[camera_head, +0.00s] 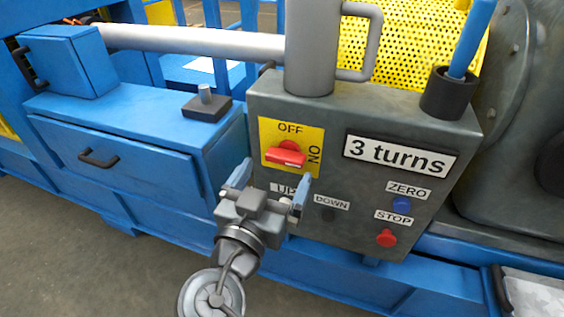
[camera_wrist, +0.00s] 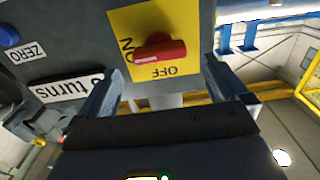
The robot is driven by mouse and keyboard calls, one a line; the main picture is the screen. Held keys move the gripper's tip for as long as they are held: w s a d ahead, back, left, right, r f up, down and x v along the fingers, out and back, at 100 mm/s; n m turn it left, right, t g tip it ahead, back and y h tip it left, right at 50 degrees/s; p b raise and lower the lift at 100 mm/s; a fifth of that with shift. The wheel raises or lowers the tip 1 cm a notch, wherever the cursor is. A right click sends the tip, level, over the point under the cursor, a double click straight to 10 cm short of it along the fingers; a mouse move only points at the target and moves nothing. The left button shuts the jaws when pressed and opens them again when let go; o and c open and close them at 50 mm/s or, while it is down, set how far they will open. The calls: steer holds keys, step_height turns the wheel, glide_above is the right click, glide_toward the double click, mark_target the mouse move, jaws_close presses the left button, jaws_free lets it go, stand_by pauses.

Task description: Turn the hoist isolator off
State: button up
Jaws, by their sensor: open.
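The hoist isolator is a red rotary handle (camera_head: 285,154) on a yellow plate (camera_head: 270,130) on the grey control box. OFF is printed at the top of the plate and ON at its right. The handle lies nearly level, in line with ON. My gripper (camera_head: 274,174) is open and empty, in front of the plate's lower part. In the wrist view, which is upside down, the handle (camera_wrist: 160,51) appears between and beyond the fingertips (camera_wrist: 163,68). I see no contact with it; the exact gap is unclear.
The control box (camera_head: 345,115) also bears a "3 turns" sign (camera_head: 401,156), a blue ZERO button (camera_head: 402,204), a red STOP button (camera_head: 386,238) and a dark DOWN button (camera_head: 328,214). My gripper partly covers the UP label. A blue drawer cabinet (camera_head: 120,150) stands at left.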

mark_target(283, 161)
steer(key=shift+x, duration=2.3)
steer(key=c, duration=1)
